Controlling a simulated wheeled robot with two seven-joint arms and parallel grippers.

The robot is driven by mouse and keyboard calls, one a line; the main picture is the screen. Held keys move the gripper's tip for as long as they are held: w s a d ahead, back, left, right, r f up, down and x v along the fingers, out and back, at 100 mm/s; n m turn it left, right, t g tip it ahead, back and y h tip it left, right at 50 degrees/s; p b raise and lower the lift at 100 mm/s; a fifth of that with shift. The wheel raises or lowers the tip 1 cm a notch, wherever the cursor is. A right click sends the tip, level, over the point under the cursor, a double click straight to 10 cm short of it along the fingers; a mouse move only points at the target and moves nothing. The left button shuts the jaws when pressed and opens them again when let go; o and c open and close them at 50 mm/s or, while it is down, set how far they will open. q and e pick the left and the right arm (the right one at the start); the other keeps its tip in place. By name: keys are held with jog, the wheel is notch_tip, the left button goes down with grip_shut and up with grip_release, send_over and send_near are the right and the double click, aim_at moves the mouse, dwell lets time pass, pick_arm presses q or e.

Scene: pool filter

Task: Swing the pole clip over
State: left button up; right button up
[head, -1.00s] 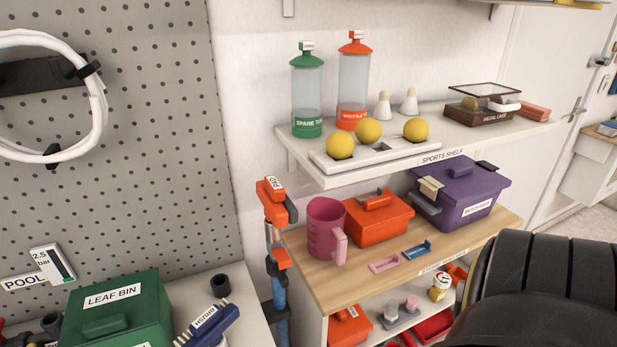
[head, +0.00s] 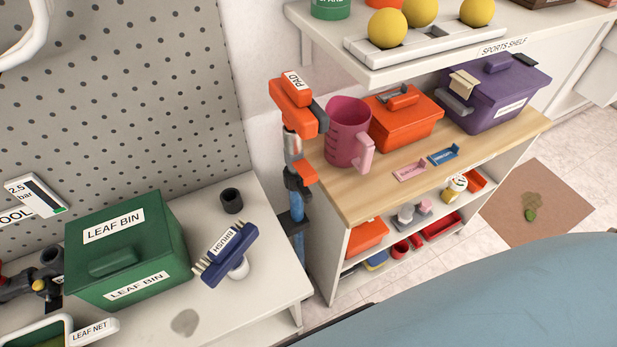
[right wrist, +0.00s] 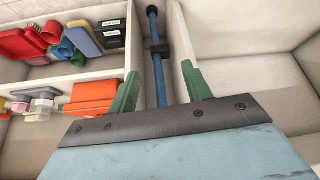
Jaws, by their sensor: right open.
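A pole with an orange head (head: 297,105) labelled PAD stands upright against the wall, beside the wooden-topped shelf unit. Its lower shaft is blue (head: 298,246). A dark clip-like part (head: 297,186) sits below the orange collar, and another dark band (head: 291,217) sits lower on the shaft; I cannot tell which is the pole clip. In the right wrist view the blue shaft (right wrist: 158,78) has a dark clip (right wrist: 160,48) around it. My right gripper (right wrist: 160,88) is open, its green fingers spread either side of the shaft's line, apparently empty. My left gripper is out of view.
The shelf unit's wooden top (head: 385,192) holds a pink jug (head: 347,135), an orange box (head: 405,122) and a purple box (head: 495,92). A white bench (head: 225,285) holds a green leaf bin (head: 128,245) and a blue brush (head: 228,252). A brown mat (head: 535,203) lies on the floor.

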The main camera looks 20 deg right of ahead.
jog(key=w+r+t+b, duration=0.1)
jog(key=w+r+t, duration=0.1)
jog(key=w+r, duration=0.45)
jog(key=m+t+b, duration=0.2)
jog(key=t+b, duration=0.1)
jog(key=t, duration=0.7)
send_near(311, 181)
jog(key=w, duration=1.2)
jog(key=shift+a+f, duration=0.2)
jog(key=shift+a, duration=0.1)
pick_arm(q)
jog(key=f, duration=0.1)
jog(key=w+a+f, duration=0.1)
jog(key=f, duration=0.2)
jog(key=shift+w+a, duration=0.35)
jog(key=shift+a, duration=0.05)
